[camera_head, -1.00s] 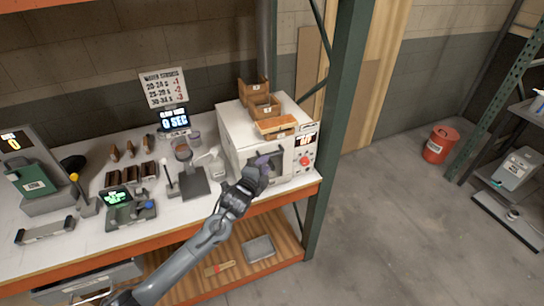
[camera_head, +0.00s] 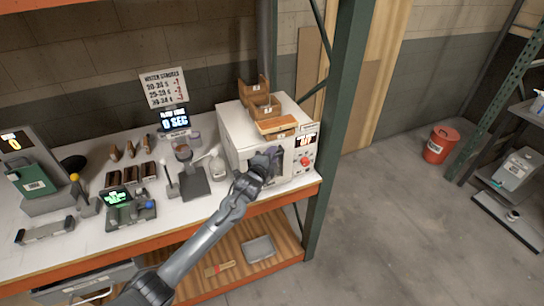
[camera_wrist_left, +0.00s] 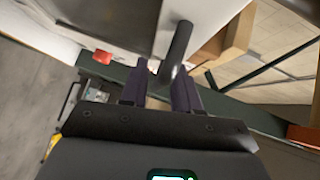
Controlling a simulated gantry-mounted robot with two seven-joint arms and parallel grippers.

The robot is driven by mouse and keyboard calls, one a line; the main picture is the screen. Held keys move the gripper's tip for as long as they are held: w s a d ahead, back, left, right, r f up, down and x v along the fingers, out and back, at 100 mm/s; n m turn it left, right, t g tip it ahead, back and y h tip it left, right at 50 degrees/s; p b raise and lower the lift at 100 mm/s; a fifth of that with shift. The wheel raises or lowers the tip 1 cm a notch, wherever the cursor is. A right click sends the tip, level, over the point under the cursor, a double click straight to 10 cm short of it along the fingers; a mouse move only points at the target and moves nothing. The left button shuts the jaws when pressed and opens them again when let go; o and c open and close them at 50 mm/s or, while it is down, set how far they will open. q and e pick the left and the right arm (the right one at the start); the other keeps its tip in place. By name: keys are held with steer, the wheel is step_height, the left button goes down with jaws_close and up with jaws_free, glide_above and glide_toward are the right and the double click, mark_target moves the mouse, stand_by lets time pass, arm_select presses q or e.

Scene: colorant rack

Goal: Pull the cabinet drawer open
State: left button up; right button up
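A white box-shaped cabinet (camera_head: 238,140) stands at the right end of the worktable, with a display and a red button (camera_head: 305,162) on its front. My left gripper (camera_head: 272,157) is at the cabinet's front and hides part of it. In the left wrist view, a dark bar handle (camera_wrist_left: 178,45) reaches in between the two fingers of my left gripper (camera_wrist_left: 160,88). The fingers stand apart, with a gap on the handle's left side. A grey drawer (camera_head: 85,288) with a bar handle is below the tabletop at lower left. My right gripper is not in view.
Brown open bins (camera_head: 262,106) sit on top of the cabinet. A stand (camera_head: 193,178) and a white bottle (camera_head: 217,165) are left of it. A green rack post (camera_head: 337,110) rises close to the right. A grey tray (camera_head: 259,248) lies on the lower shelf.

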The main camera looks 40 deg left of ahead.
arm_select(q)
jaws_close()
steer(key=s+d+p, duration=0.5)
steer(key=d, duration=0.4)
steer(key=s+d+p, duration=0.4)
steer(key=d+p, duration=0.1)
steer(key=d, duration=0.4)
steer(key=shift+s+p, duration=0.4)
steer(key=shift+o, duration=0.9)
jaws_free()
